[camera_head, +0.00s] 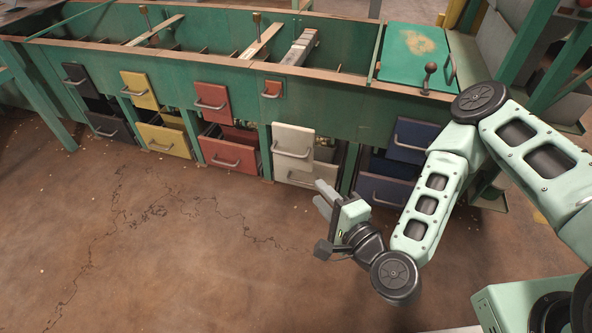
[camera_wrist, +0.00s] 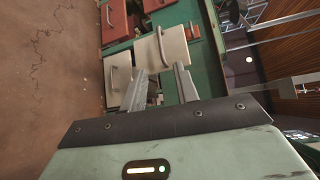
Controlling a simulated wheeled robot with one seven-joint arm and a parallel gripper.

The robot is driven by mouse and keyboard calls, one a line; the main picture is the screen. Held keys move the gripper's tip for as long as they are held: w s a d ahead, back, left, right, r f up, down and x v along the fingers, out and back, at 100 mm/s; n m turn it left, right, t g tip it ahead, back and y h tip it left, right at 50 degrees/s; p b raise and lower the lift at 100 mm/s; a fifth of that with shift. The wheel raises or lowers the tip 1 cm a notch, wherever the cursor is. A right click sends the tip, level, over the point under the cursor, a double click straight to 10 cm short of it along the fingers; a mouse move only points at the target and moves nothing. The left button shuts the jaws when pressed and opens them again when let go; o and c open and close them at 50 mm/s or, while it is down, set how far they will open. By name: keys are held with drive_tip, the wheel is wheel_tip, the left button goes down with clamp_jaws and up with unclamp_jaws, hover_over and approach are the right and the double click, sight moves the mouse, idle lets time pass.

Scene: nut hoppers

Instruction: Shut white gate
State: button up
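The white gate (camera_head: 293,141) is an upright panel with a bar handle on the front of the green hopper row. A white drawer (camera_head: 289,172) with its own handle sits below it. My gripper (camera_head: 324,199) is in front and to the right of the white drawer, apart from both handles. In the wrist view, which is turned sideways, the white gate (camera_wrist: 172,48) lies beyond the fingertips and the white drawer (camera_wrist: 117,75) is left of it. My gripper's two fingers (camera_wrist: 163,84) are apart with nothing between them. The finger on the right partly overlaps the gate's edge.
A red gate (camera_head: 212,102) and a blue gate (camera_head: 412,140) flank the white one, each above a drawer. Yellow and black gates stand farther left. A small orange panel (camera_head: 272,89) is above the white gate. The brown floor (camera_head: 130,260) in front is clear.

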sight(288, 155)
drive_tip(key=shift+d+b+x, duration=0.1)
drive_tip(key=shift+b+x, duration=1.4)
drive_tip(key=shift+x, duration=2.8)
drive_tip(key=shift+d+b+x, duration=0.15)
drive_tip(key=shift+b+x, duration=1.35)
drive_tip(key=shift+x, duration=2.85)
drive_tip(key=shift+f, duration=0.15)
drive_tip(key=shift+c, duration=0.3)
